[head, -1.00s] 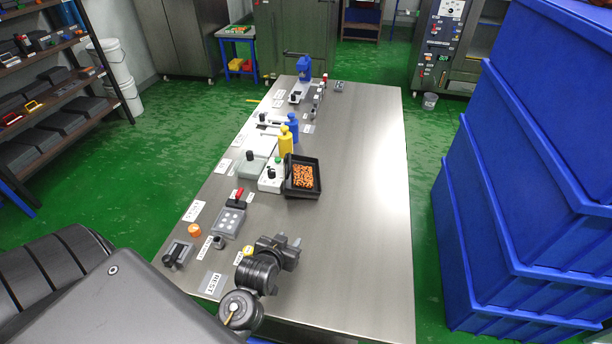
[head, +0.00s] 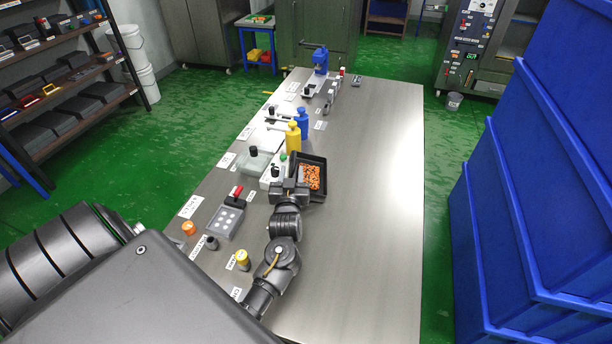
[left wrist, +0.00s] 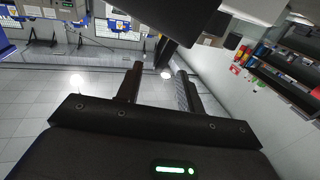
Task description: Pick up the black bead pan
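The black bead pan (head: 321,193) sits on the steel table and holds orange beads (head: 312,177). My left gripper (head: 290,187) is at the pan's near left side and covers part of its near edge. Whether it touches the pan cannot be told. In the left wrist view the two fingers (left wrist: 158,85) stand apart with a visible gap. A dark shape (left wrist: 180,15) beyond the fingertips there may be the pan. My right gripper is not in view.
A white device (head: 268,177) stands left of the pan, with a yellow bottle (head: 293,138) and a blue bottle (head: 302,122) behind. The table's right side is clear. Blue crates (head: 545,200) stack at the right.

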